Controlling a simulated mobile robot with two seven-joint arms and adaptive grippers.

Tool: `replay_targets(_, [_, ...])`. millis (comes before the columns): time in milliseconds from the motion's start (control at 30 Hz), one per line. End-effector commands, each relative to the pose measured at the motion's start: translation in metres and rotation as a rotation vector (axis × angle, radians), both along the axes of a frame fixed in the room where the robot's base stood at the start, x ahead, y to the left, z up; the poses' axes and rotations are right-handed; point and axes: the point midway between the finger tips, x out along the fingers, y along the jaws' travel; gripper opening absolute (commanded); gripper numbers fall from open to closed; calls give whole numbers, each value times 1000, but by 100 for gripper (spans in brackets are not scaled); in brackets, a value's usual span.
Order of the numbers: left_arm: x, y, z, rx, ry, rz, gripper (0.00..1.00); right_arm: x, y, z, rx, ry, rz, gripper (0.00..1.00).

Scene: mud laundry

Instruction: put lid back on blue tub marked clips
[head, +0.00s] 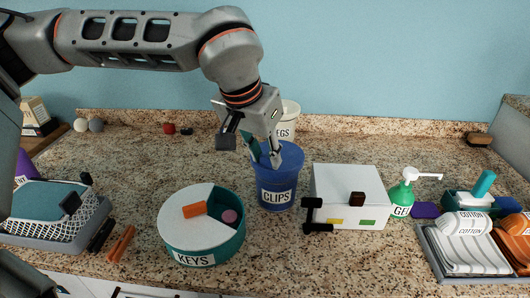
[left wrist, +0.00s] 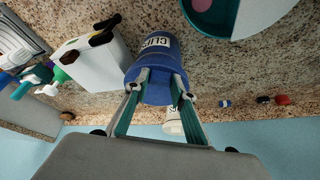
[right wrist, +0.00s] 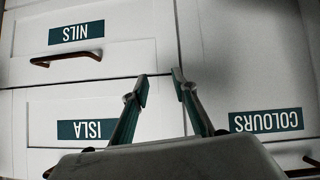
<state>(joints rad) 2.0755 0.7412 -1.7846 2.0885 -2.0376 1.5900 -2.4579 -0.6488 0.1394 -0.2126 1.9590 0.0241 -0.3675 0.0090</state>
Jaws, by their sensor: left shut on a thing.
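The blue tub marked CLIPS (head: 276,190) stands upright on the granite counter, near the middle of the head view. It also shows in the left wrist view (left wrist: 157,52). My left gripper (head: 265,157) reaches down onto the tub's top, and its fingers (left wrist: 160,88) are shut on a blue lid-like top (left wrist: 153,92). I cannot tell whether this lid sits fully on the rim, as the fingers cover part of it. My right gripper (right wrist: 160,84) is empty, with its fingertips apart, in front of white drawers.
A round KEYS tub (head: 205,242) with its lid half aside stands front left. A white box (head: 333,186) is close on the right, and a white PEGS tub (head: 287,122) is behind. A green soap bottle (head: 401,198) and towel tray (head: 436,252) are further right.

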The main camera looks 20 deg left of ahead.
Motion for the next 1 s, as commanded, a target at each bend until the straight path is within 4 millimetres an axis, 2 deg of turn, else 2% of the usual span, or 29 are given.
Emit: replay_targets(1000, [0,0,0,0,0,0,8,3,0,8,2,-9,-1,27])
